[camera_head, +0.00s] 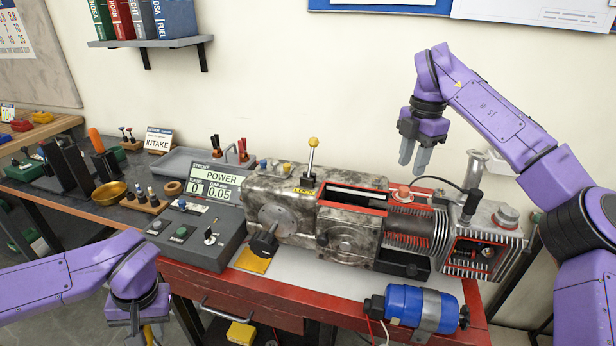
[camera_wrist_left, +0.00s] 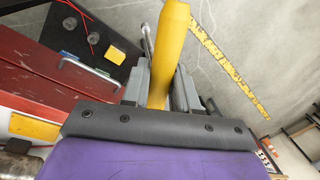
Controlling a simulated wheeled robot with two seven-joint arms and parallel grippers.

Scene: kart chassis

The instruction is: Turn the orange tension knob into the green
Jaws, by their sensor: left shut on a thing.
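My left gripper (camera_head: 143,325) is low at the bottom left, in front of the bench and well away from the knob. In the left wrist view, it is shut on a long yellow handle-like thing (camera_wrist_left: 170,55) between its two grey fingers (camera_wrist_left: 155,85). My right gripper (camera_head: 415,155) hangs above the machine, fingers down, open and empty, above the orange knob without touching it.
A lever with a yellow ball (camera_head: 313,142) rises from the machine. A grey control box (camera_head: 205,225) with a POWER display stands to its left. A blue cylinder (camera_head: 405,303) lies at the red bench's front right. A brass bowl (camera_head: 110,193) is at the left.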

